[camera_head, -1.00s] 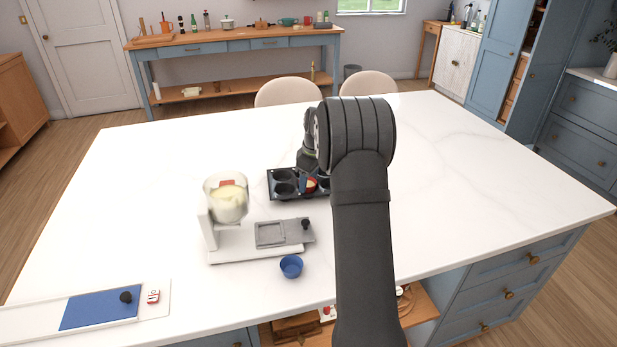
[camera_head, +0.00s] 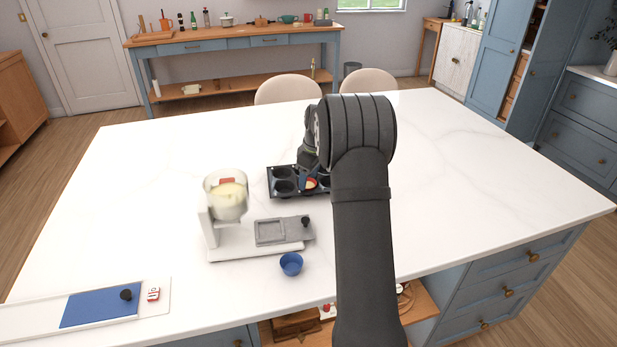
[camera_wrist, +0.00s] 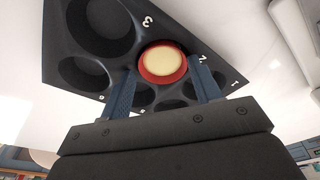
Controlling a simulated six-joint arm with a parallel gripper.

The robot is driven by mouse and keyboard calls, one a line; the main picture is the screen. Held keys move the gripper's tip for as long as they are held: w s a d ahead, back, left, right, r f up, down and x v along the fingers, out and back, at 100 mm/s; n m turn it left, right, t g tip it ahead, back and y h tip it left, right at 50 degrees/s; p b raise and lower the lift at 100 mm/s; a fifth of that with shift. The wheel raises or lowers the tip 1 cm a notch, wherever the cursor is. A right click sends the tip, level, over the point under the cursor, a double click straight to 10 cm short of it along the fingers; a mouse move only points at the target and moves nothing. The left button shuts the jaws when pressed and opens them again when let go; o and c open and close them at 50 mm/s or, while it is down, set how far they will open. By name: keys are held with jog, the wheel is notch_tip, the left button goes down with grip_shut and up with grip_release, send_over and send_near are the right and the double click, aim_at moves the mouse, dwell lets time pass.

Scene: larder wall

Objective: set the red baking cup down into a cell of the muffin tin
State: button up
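The red baking cup (camera_head: 310,184), with pale cream filling, is at the front middle cell of the dark muffin tin (camera_head: 270,196). In the wrist view the cup (camera_wrist: 163,62) sits over the cell by the number 2, its rim showing around the filling. My gripper (camera_wrist: 163,66) has its two blue fingers on either side of the cup, their tips apparently against its sides. In the head view my gripper (camera_head: 308,178) is partly hidden by my arm. The tin's right part is also hidden. Whether the cup's base touches the cell floor is hidden.
A white stand with a batter-filled bowl (camera_head: 226,200) and a grey plate (camera_head: 270,231) is left of the tin. An empty blue cup (camera_head: 291,264) stands in front. A blue panel (camera_head: 100,309) lies at the front left. The counter behind the tin is clear.

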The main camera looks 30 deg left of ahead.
jog(key=shift+o, duration=0.5)
jog(key=shift+s+d+f, duration=0.1)
jog(key=shift+s+f, duration=0.25)
jog(key=shift+f, duration=0.4)
jog(key=shift+r, duration=0.15)
notch_tip(320, 180, up, 18)
jog(key=d, duration=0.2)
jog(key=shift+w+d+r, duration=0.2)
jog(key=shift+d, duration=0.1)
jog(key=a+f, duration=0.1)
jog(key=f, duration=1)
jog(key=a+f, duration=0.1)
jog(key=f, duration=0.5)
jog(key=shift+a+f, duration=0.2)
jog(key=shift+a, duration=0.1)
jog(key=shift+s, duration=0.1)
